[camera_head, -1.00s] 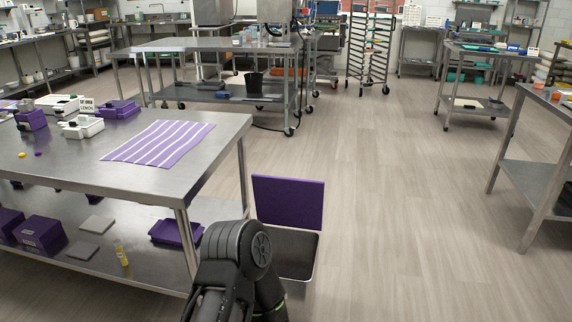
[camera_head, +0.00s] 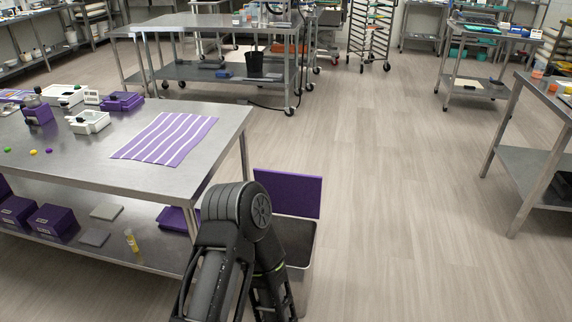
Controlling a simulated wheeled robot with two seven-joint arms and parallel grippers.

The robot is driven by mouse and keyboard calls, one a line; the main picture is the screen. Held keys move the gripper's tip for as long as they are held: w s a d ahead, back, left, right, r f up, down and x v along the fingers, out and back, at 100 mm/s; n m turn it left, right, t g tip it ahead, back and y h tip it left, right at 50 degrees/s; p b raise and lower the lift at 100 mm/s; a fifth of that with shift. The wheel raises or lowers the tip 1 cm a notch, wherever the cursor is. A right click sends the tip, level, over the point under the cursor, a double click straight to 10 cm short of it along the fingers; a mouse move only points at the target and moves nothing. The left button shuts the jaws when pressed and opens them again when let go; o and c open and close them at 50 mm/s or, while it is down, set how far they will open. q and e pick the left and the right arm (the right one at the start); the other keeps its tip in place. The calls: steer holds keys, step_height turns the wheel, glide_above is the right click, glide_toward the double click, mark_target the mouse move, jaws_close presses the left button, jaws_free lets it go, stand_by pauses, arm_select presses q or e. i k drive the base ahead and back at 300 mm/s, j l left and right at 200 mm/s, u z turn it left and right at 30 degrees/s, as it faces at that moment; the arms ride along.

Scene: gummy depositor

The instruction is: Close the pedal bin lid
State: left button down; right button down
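The pedal bin (camera_head: 297,242) stands on the floor beside the right end of the near steel table. Its purple lid (camera_head: 289,193) is open and stands upright at the back of the bin. The dark opening of the bin faces up. One of my dark arms covers the left and front part of the bin. The fingertips of that arm are not visible, and the other arm does not show. I cannot tell whether the arm touches the bin.
The near steel table (camera_head: 75,160) holds a purple-and-white striped mat (camera_head: 166,138), containers and small candies. Purple boxes sit on its lower shelf. Another steel table (camera_head: 518,160) stands at the right. The floor (camera_head: 400,200) between is clear.

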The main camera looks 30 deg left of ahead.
mark_target(292, 194)
steer(key=i+u, duration=0.15)
steer(key=i, duration=0.55)
steer(key=i+u, duration=0.2)
steer(key=i, duration=0.5)
